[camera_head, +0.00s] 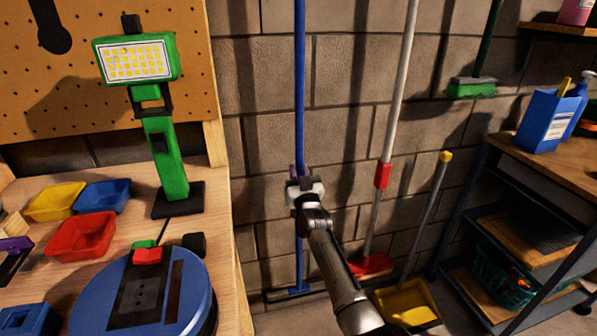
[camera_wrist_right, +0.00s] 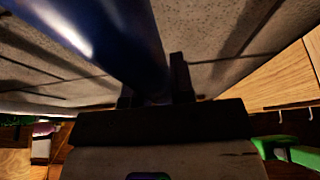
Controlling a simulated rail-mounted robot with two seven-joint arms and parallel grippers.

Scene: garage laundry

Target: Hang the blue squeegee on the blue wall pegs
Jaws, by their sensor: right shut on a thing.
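The blue squeegee (camera_head: 300,85) stands nearly upright against the block wall. Its long blue pole runs out of the top of the head view, and its wide head (camera_head: 290,293) is low, near the floor. My right gripper (camera_head: 301,172) is shut on the pole around mid-height in the head view. In the right wrist view the pole (camera_wrist_right: 105,40) passes between the dark fingers (camera_wrist_right: 155,90). I cannot make out the blue wall pegs in either view. My left gripper is not in view.
The workbench (camera_head: 228,240) with a green work light (camera_head: 165,150) stands left. Right of the squeegee are a white-handled red broom (camera_head: 395,100), a yellow dustpan (camera_head: 408,303) and a green broom (camera_head: 472,88). A shelf unit (camera_head: 545,165) stands at the far right.

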